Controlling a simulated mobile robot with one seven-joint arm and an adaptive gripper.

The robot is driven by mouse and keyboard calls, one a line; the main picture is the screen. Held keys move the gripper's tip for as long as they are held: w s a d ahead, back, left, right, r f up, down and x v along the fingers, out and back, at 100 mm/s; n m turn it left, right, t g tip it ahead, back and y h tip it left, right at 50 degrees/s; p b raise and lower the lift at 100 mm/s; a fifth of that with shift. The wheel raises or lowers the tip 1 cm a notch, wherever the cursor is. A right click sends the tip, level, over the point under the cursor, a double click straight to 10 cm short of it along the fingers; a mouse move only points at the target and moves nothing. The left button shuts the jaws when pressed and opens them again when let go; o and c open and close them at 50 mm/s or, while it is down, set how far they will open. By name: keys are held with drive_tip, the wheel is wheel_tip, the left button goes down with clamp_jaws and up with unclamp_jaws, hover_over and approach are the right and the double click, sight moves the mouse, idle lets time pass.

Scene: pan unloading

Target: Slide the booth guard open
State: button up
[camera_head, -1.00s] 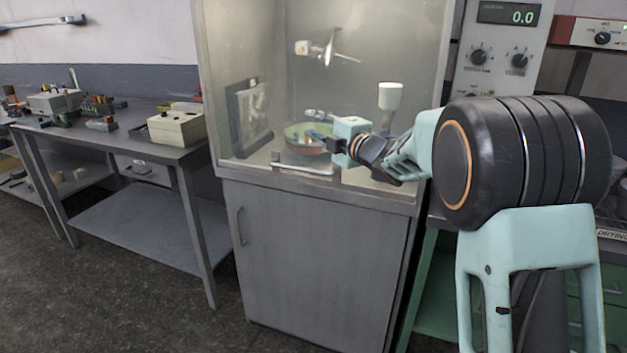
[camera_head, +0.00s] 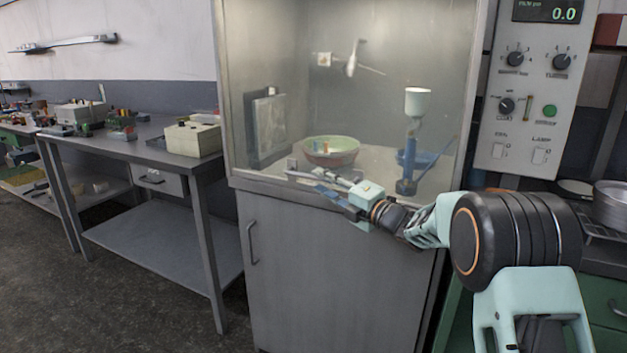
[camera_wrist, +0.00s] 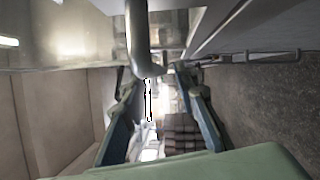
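The booth guard (camera_head: 262,95) is a clear pane across the front of the grey booth, down to its lower sill. A metal bar handle (camera_head: 318,178) is at the guard's lower edge. In the wrist view the handle (camera_wrist: 138,45) is a curved bar at top centre, near my fingertips. My gripper (camera_head: 328,194) is at the handle in the head view, and its blue fingers overlap it there. In the wrist view my gripper's fingers (camera_wrist: 158,82) are spread apart. I cannot tell whether they touch the handle.
A grey workbench (camera_head: 125,150) stands at left. A control panel (camera_head: 532,92) is at right. The floor in front is open.

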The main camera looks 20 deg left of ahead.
sight(317, 179)
drive_tip(key=shift+x, duration=2.15)
clamp_jaws()
